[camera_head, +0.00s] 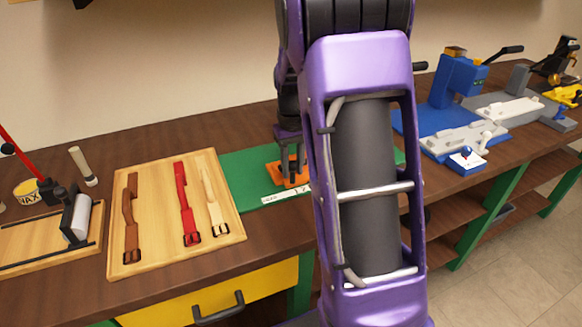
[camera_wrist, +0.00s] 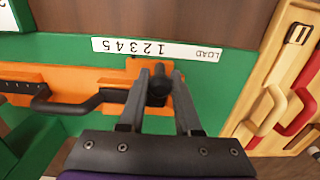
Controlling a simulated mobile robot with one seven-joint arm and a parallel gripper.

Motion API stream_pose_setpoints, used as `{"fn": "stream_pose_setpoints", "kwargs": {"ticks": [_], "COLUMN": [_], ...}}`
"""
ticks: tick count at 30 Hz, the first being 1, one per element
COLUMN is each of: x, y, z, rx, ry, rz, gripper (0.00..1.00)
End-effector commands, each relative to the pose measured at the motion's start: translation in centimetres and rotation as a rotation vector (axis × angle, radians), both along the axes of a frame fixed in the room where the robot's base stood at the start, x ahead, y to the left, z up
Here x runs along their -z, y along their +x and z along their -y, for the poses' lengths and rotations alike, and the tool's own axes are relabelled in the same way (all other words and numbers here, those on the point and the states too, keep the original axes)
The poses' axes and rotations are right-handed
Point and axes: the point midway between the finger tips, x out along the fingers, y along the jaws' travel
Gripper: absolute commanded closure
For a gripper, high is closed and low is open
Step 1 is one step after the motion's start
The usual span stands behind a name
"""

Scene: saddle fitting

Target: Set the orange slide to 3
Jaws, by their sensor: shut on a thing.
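The orange slide (camera_wrist: 112,80) lies on a green base (camera_wrist: 225,75), and it also shows in the head view (camera_head: 280,177). My gripper (camera_wrist: 158,92) is shut on the slide's dark upright knob (camera_wrist: 158,72), with one finger on each side. A white scale strip (camera_wrist: 180,49) runs along the base's edge, upside down in the wrist view, with LOAD at right and numbers from 1 rising leftward to 5. The knob is level with about the 1. The slide's exact reading cannot be told. In the head view my arm hides part of the base and strip.
A wooden board (camera_head: 146,240) with brown, red and pale straps lies left of the green base. A black handle (camera_wrist: 65,104) is on the orange fixture left of my gripper. A blue machine (camera_head: 455,85) stands farther right on the bench.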

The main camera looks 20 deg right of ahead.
Motion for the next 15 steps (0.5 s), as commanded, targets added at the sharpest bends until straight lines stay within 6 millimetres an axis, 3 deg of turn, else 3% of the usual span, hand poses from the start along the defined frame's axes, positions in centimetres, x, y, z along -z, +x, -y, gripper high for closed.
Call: {"fn": "stream_pose_setpoints", "kwargs": {"ticks": [2, 3, 7, 15], "x": [0.10, 0.10, 0.08, 0.02], "y": [-0.12, -0.12, -0.09, -0.03], "z": [-0.14, -0.15, -0.13, -0.08], "rx": [-0.001, -0.001, -0.001, -0.001], "ry": [0.003, 0.003, 0.002, 0.001], "rz": [-0.005, -0.005, -0.004, -0.002], "gripper": [0.95, 0.64, 0.41, 0.40]}}
